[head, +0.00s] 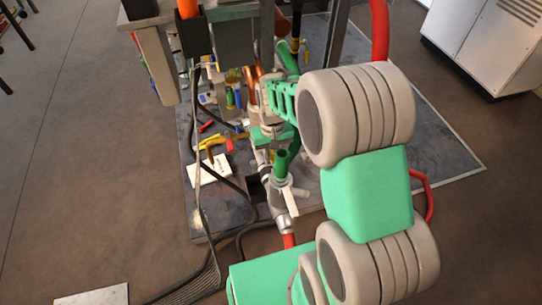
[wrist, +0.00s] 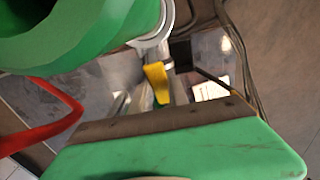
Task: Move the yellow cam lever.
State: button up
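A yellow lever (wrist: 156,82) shows near the centre of the wrist view, beside grey metal fittings and just beyond the dark edge of a green part of my gripper (wrist: 155,122). Its lower end is hidden by that edge, and I cannot tell whether they touch. In the head view, a yellow handle (head: 211,142) with red parts lies left of the piping; I cannot tell whether it is the same piece. My gripper (head: 266,135) is among the pipes in the head view, partly hidden by my arm. Its fingertips and opening are not clear.
A large green pipe (wrist: 80,30) fills the wrist view's upper left, with a red hose (wrist: 55,120) below. In the head view, a white sheet (head: 208,170) and dark cables (head: 212,240) lie left of the piping. A grey cabinet (head: 485,40) stands at the upper right. Floor at left is mostly clear.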

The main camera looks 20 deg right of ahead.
grip_shut()
dwell(0.9)
